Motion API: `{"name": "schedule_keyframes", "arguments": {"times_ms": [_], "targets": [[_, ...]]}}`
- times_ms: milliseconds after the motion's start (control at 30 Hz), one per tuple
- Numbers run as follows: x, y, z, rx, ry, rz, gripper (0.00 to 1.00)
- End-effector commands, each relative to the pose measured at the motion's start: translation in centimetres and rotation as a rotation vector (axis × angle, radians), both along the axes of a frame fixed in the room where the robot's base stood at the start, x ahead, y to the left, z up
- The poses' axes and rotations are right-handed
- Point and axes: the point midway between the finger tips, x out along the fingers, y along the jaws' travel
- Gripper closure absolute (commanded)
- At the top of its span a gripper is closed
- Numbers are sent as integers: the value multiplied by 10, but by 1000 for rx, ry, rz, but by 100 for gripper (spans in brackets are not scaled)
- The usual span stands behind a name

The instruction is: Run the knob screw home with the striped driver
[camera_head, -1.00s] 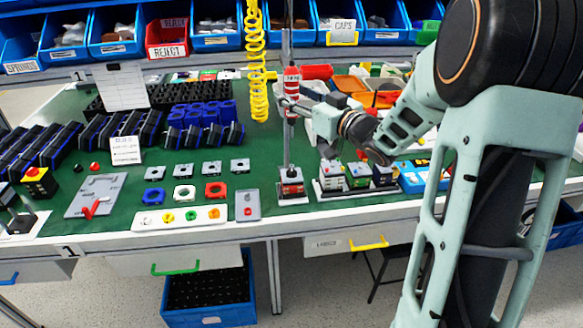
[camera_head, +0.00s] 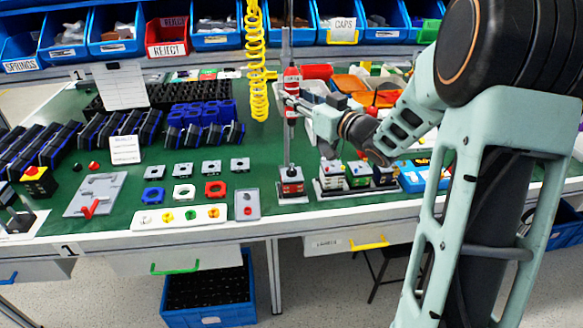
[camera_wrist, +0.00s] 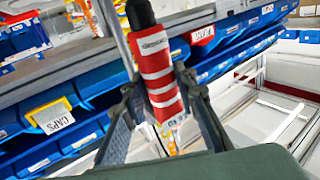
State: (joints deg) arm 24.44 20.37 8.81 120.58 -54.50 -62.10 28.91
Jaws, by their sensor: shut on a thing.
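The striped driver (camera_head: 292,80), red with white bands and a black end, stands upright beside a thin grey post. My gripper (camera_head: 291,103) is shut on it, and the wrist view shows the two fingers (camera_wrist: 160,88) on either side of the striped body (camera_wrist: 157,72).
A yellow coiled hose (camera_head: 256,70) hangs left of the driver. More switch units (camera_head: 358,172) stand close on the right. A grey plate (camera_head: 247,204) and a white tray of coloured knobs (camera_head: 180,217) lie to the left. Blue bins (camera_head: 215,25) line the back.

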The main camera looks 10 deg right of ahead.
Motion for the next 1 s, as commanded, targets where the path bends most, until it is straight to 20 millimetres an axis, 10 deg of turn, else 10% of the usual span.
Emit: {"name": "schedule_keyframes", "arguments": {"times_ms": [1000], "targets": [[-1,0,-67,0,4,1,98]]}}
